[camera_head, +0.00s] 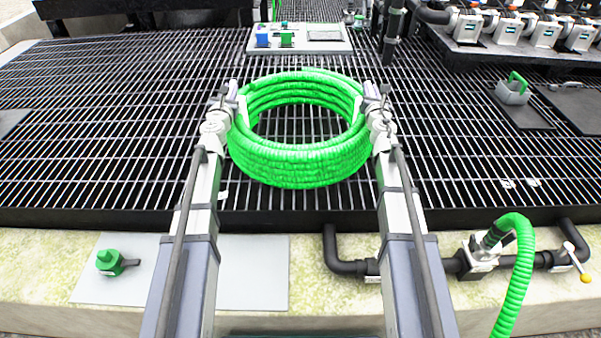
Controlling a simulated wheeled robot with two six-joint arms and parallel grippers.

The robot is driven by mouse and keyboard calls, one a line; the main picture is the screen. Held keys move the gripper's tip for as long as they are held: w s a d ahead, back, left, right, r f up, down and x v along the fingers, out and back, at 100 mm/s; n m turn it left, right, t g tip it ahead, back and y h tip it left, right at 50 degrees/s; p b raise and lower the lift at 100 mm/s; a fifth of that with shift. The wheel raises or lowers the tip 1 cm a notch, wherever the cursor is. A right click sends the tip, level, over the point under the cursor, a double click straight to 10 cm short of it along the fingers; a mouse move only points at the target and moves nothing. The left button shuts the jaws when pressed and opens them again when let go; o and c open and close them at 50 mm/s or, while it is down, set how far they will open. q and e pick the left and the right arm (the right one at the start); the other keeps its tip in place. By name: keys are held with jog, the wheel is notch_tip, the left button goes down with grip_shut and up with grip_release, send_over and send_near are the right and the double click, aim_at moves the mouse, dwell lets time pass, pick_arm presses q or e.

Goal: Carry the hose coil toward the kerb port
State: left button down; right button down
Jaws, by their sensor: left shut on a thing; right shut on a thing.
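A bright green ribbed hose coil (300,162) is in the middle of the head view, above or on the dark grating. My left gripper (238,108) is shut on the coil's left side. My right gripper (364,106) is shut on its right side. On the kerb at the lower right, a black pipe with a valve block (481,258) has a green hose (520,260) bending down from it. I cannot tell which fitting is the kerb port. The fingertips are partly hidden against the coil.
A pale plate (250,275) and a green fitting (112,262) lie on the kerb (45,262). A grey panel (325,40) with blue and green parts is behind the coil. A row of valves (510,28) stands at the back right. A grey piece with a green handle (513,90) sits at right.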

pick_arm(q)
jog(key=shift+f+b, duration=0.45)
jog(key=shift+f, duration=0.15)
pick_arm(e)
jog(key=shift+f, duration=0.6)
pick_arm(q)
jog(key=c, duration=1.2)
grip_release()
jog(key=shift+c, duration=0.2)
pick_arm(e)
jog(key=c, duration=1.2)
grip_release()
jog(key=shift+c, duration=0.2)
pick_arm(q)
jog(key=shift+o, duration=0.7)
pick_arm(e)
jog(key=shift+o, duration=0.7)
pick_arm(q)
jog(key=o, duration=0.3)
pick_arm(e)
jog(key=o, duration=0.3)
pick_arm(q)
jog(key=shift+s, duration=0.15)
pick_arm(e)
jog(key=s, duration=1.2)
jog(key=shift+a, duration=0.15)
pick_arm(q)
jog(key=s, duration=1.1)
jog(key=shift+s+a, duration=0.15)
jog(key=shift+s, duration=0.2)
